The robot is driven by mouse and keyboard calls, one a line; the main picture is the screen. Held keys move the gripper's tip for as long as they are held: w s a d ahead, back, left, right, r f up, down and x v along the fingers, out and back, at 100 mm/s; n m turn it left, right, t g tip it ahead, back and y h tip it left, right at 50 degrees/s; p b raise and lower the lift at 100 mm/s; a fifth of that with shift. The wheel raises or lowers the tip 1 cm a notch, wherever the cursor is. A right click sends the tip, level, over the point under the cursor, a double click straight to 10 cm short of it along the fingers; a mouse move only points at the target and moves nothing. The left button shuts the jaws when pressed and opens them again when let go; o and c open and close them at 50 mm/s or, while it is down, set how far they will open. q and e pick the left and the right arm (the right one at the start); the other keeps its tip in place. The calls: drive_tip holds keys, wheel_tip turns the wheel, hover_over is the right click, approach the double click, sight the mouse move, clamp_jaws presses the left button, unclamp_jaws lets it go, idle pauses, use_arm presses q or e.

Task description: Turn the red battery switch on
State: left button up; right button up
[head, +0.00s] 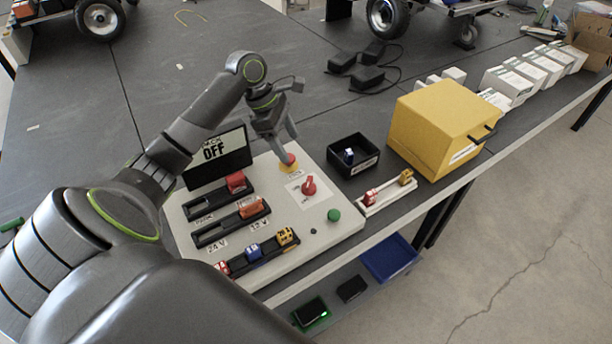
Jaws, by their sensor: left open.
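A red rotary switch (309,185) sits on a white label on the light grey control panel (300,248). It looks like the battery switch; the label text is too small to read. A red mushroom button (288,160) with a yellow base is just behind it. My left gripper (284,142) is open and empty, pointing down just behind and above the mushroom button, apart from the rotary switch. A display (216,152) at the back of the panel reads OFF. My right gripper is out of view.
The panel has slots with red, orange, blue and yellow blocks and a green button (334,215). A black tray (353,154), a white rack (387,192) and a yellow box (440,125) stand to the right. Black adapters with cables (367,78) lie behind.

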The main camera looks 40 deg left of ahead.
use_arm(q)
approach(309, 181)
drive_tip(key=x, duration=0.8)
drive_tip(key=shift+f, duration=0.1)
drive_tip(key=shift+d+f, duration=0.1)
drive_tip(key=shift+f, duration=0.15)
drive_tip(key=shift+d+f, duration=0.1)
drive_tip(key=shift+f, duration=0.05)
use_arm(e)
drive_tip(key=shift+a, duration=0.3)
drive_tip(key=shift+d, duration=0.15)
use_arm(q)
drive_tip(key=c, duration=1)
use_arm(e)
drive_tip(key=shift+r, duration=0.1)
